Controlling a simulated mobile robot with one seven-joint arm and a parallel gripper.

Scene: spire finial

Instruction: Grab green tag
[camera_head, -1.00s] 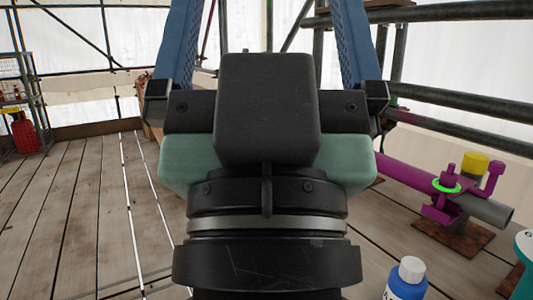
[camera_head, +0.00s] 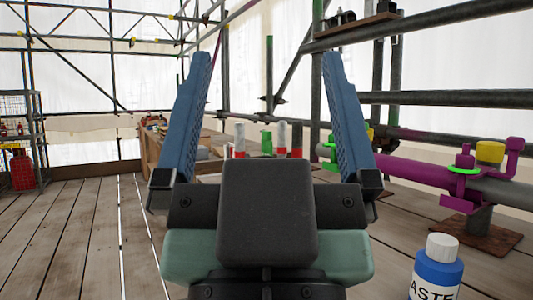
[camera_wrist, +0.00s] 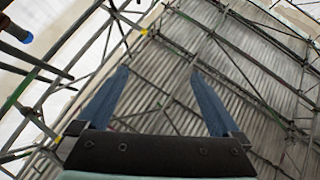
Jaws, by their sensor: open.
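My gripper (camera_head: 266,60) is open and empty, its two blue fingers pointing up and away in the head view. In the wrist view the fingers (camera_wrist: 160,75) frame only scaffolding and roof sheeting. No thing is clearly readable as a tag. A small green object (camera_head: 267,142) stands beyond the fingers among red and white items. Another bright green piece (camera_head: 328,152) shows just left of the right finger, partly hidden. All are apart from my gripper.
A blue bottle with a white cap (camera_head: 437,270) stands close at the lower right. A purple and grey pipe (camera_head: 415,172) crosses the right side below scaffold tubes (camera_head: 450,98). A wooden bench (camera_head: 155,150) is behind the left finger. The plank floor (camera_head: 60,225) at left is mostly clear.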

